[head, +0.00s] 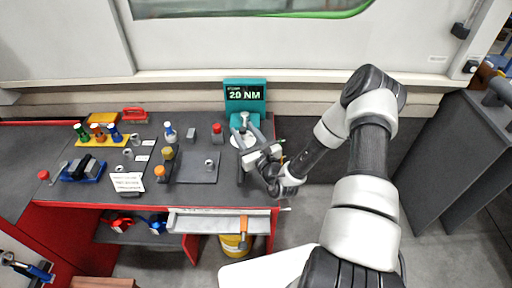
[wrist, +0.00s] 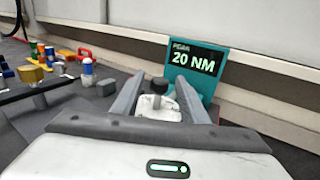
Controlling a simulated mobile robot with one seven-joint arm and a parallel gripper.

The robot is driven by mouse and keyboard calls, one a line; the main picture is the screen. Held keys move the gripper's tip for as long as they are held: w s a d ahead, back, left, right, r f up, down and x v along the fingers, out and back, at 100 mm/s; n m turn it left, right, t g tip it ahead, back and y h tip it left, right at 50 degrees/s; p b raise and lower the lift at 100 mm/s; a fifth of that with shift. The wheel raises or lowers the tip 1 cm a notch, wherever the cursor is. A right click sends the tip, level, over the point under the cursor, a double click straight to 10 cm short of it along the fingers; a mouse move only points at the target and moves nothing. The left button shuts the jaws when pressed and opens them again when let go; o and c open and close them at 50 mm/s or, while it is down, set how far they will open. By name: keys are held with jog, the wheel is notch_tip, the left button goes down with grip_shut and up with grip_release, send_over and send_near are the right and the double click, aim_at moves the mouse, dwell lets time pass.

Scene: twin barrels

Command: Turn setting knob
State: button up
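A teal tester with a black screen reading "20 NM" (head: 246,96) stands at the back right of the workbench; its screen also shows in the wrist view (wrist: 196,61). In front of its panel is a light base (wrist: 157,108) with a dark grey knob on a post (wrist: 158,87). In the wrist view my gripper (wrist: 160,82) is open, with one finger on each side of the knob. Gaps show between the fingers and the knob, so it is not held.
The dark workbench (head: 222,194) holds a yellow rack (head: 84,142) of coloured tools, a blue tray (head: 70,175), a white sign (head: 128,182), and several small fittings to the left. A wall runs behind.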

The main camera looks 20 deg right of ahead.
jog(key=v, duration=1.6)
jog(key=shift+s+r, duration=0.1)
